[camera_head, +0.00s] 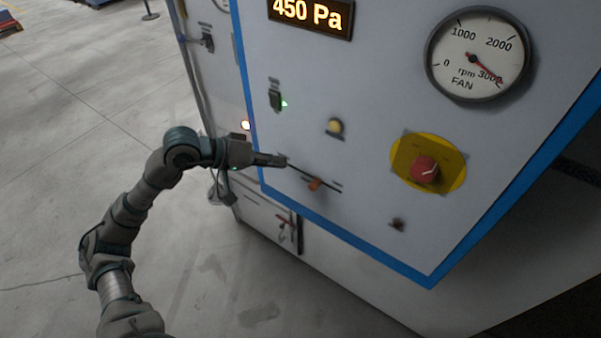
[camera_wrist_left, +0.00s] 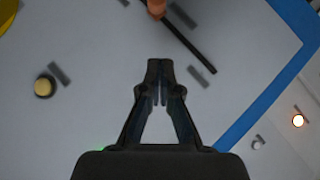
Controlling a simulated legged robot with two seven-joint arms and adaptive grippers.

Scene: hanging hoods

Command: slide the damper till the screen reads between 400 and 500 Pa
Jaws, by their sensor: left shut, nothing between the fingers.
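The screen (camera_head: 311,14) at the top of the panel reads 450 Pa in orange digits. The damper is an orange knob (camera_head: 315,184) on a dark diagonal slot (camera_head: 300,173); the knob sits toward the slot's lower right part. In the left wrist view the knob (camera_wrist_left: 156,8) is at the top edge, partly cut off, with the slot running down to the right. My left gripper (camera_head: 284,161) is shut and empty, near the slot's upper left end and apart from the knob. Its closed fingertips (camera_wrist_left: 160,66) point toward the slot area. My right gripper is not in view.
On the same panel are a red knob (camera_head: 424,169) on a yellow disc, a fan dial (camera_head: 477,55) with its needle near 3000, a pale yellow button (camera_head: 335,126) and a switch (camera_head: 275,100) with a green light. Open floor (camera_head: 60,150) lies left.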

